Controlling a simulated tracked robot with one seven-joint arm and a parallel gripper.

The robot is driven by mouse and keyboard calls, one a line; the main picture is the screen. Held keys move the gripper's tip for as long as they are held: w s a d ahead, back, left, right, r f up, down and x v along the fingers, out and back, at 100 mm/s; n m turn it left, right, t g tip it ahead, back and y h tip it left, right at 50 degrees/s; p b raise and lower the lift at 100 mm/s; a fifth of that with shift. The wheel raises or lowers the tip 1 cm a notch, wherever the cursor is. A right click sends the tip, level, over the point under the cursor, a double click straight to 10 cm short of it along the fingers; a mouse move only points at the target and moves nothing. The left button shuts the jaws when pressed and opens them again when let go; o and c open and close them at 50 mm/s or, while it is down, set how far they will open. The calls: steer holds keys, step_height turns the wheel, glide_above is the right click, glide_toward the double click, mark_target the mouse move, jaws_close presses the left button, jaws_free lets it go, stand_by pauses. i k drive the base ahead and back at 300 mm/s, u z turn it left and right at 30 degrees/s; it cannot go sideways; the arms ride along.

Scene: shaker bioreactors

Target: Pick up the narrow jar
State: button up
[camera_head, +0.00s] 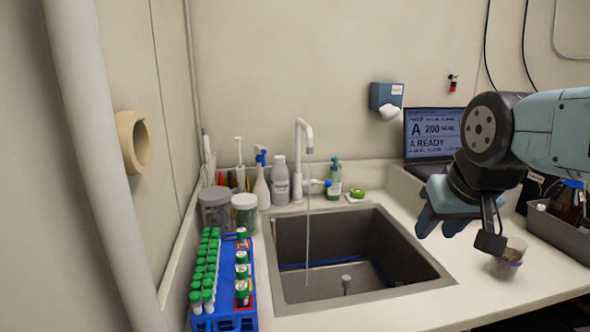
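Two lidded jars stand side by side on the counter left of the sink. The narrower jar (245,214) has a pale lid and a dark lower part. The wider jar (215,209) has a grey lid and stands to its left, close by or touching. My gripper (432,223) is at the right, above the sink's right rim, far from both jars. Its blue-grey fingers point down and left. I see nothing held in it, but the gap between its fingertips is not clear.
A blue rack (246,322) of green-capped tubes stands in front of the jars. Bottles (280,184) stand behind. Water runs from the tap (299,160) into the sink (395,292). A small clear cup (509,257) stands below my arm. A grey bin (548,229) is far right.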

mark_target(506, 268)
steer(key=u, duration=1)
steer(key=k, duration=1.75)
steer(key=z, duration=0.35)
steer(key=i, duration=0.55)
steer(key=u, duration=0.15)
